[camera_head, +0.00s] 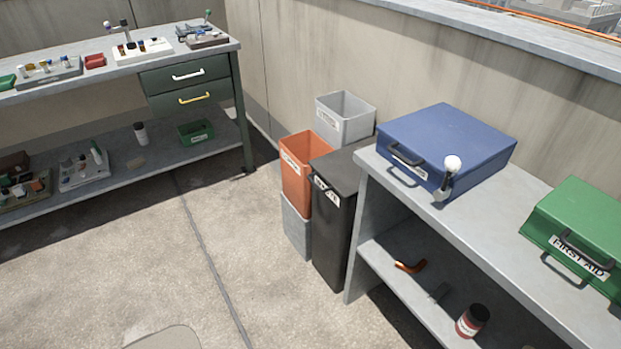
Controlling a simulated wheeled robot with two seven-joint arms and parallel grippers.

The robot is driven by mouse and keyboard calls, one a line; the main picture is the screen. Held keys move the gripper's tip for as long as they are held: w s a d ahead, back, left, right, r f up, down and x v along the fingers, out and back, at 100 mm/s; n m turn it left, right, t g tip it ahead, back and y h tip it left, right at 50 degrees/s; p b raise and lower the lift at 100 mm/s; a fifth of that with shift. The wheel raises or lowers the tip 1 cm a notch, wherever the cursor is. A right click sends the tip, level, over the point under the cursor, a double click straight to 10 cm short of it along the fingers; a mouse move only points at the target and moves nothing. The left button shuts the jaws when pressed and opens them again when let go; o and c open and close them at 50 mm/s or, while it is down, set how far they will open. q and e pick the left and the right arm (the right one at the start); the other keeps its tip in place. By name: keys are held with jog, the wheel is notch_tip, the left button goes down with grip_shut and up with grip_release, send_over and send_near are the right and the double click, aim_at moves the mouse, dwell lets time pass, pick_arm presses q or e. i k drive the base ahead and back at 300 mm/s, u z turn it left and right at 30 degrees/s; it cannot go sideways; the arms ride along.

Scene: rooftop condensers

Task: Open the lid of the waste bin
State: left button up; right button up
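The waste bin appears to be the tall dark bin (333,222) on the floor in the middle of the view, against the left end of the grey bench. Its flat dark lid (343,170) looks shut. A white label on its upper front is too small to read surely. An orange bin (296,172) on a grey bin (297,226) stands just to its left, and a light grey open bin (345,117) is behind it. Neither of my grippers shows in this view.
The grey bench (479,238) on the right carries a blue case (447,143) and a green first aid box (583,232). A workbench (117,66) with drawers stands at the back left. The concrete floor (140,255) before the bins is clear.

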aim_at(336, 168)
jog(key=u, duration=0.3)
jog(key=k, duration=0.5)
jog(key=u, duration=1.45)
jog(key=i, duration=0.9)
jog(key=z, duration=0.8)
jog(key=i, duration=0.6)
jog(key=z, duration=0.55)
